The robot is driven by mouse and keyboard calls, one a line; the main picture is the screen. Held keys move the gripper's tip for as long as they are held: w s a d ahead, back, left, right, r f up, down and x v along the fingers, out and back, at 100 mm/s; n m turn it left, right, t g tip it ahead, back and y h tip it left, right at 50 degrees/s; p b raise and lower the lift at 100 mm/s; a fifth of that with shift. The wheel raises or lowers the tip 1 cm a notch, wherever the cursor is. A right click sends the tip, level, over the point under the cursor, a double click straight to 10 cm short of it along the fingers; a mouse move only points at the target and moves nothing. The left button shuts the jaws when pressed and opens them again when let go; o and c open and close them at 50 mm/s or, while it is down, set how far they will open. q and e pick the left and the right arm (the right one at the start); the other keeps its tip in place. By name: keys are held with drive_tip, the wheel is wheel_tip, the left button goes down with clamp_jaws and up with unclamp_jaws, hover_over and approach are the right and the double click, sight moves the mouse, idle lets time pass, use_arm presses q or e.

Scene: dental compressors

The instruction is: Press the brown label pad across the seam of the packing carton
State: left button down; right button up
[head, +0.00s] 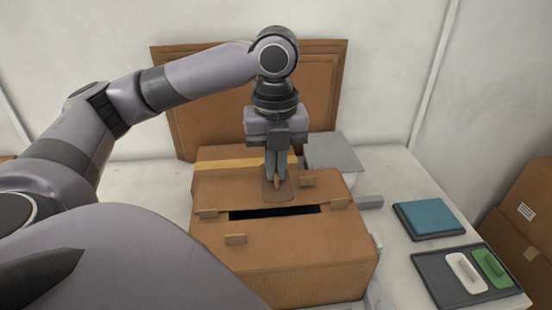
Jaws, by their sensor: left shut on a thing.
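The packing carton (300,262) stands on the table in the middle of the head view. A dark open slot (275,213) runs across its top. The brown label pad (283,194) is a small flat piece with a raised grip, at the slot's far edge. My left gripper (275,180) points down from above and is shut on the pad's grip. Whether the pad touches the carton top is hard to tell. My right gripper is not in view.
Small brown tabs, one of them the near tab (235,239), stand on the carton top. A grey box (333,152) is behind the carton. To the right are a blue pad (431,218) and a dark tray (438,281) with white and green pieces. Brown boxes (526,215) stand at far right.

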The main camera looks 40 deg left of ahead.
sight(275, 190)
use_arm(q)
drive_tip(key=shift+f, duration=1.2)
wheel_tip(275, 190, down, 3)
drive_tip(key=b, duration=0.3)
drive_tip(key=shift+f+b, duration=0.2)
drive_tip(key=shift+b, duration=0.2)
drive_tip(key=shift+f+b, duration=0.45)
drive_tip(key=shift+b, duration=0.3)
drive_tip(key=shift+s+f, duration=0.1)
drive_tip(key=shift+f, duration=0.6)
drive_tip(key=c, duration=1.2)
unclamp_jaws()
drive_tip(key=shift+r, duration=0.1)
